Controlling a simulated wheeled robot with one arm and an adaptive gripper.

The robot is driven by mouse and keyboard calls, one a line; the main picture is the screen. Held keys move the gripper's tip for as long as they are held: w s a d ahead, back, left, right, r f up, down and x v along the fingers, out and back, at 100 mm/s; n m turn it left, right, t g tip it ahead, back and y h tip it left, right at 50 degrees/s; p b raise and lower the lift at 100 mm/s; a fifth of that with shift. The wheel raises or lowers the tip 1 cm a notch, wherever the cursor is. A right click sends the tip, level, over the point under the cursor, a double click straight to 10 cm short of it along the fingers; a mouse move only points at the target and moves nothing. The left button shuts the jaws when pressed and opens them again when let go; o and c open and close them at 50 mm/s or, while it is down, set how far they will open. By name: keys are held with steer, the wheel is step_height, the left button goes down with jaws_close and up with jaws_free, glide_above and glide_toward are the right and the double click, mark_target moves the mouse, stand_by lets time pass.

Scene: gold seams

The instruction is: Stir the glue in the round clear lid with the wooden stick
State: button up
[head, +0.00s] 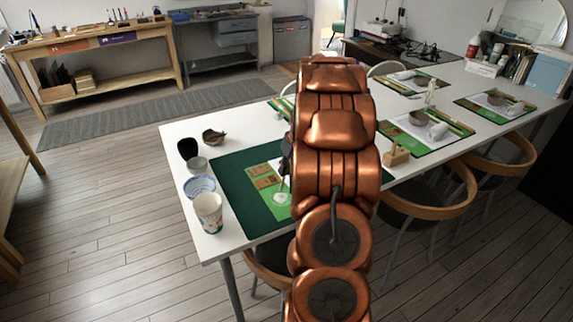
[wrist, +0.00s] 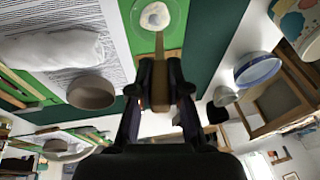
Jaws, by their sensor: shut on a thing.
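The round clear lid (wrist: 155,16) holds a pale blob of glue, and it lies on the green sheet near the top edge of the wrist view. In the head view the lid (head: 281,199) lies on the sheet, left of my arm. My gripper (wrist: 160,72) is shut on the thin wooden stick (wrist: 159,43). The stick points towards the lid, and its far end appears at the lid's edge or over the glue; I cannot tell whether it touches. In the head view my arm hides most of the gripper.
A dark green mat (head: 232,190) lies under the sheet. At the left table edge stand a patterned cup (head: 209,212), a blue-rimmed bowl (head: 199,187), a black cup (head: 187,148) and a broken bowl (head: 214,137). A wooden block (head: 396,156) stands right of my arm. Chairs line the near side.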

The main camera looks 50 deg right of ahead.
mark_target(286, 175)
steer(key=shift+d+f, duration=0.1)
steer(key=shift+f, duration=0.8)
steer(key=shift+b+x, duration=0.65)
steer(key=shift+x, duration=0.15)
steer(key=shift+s+f, duration=0.1)
steer(key=shift+s, duration=0.15)
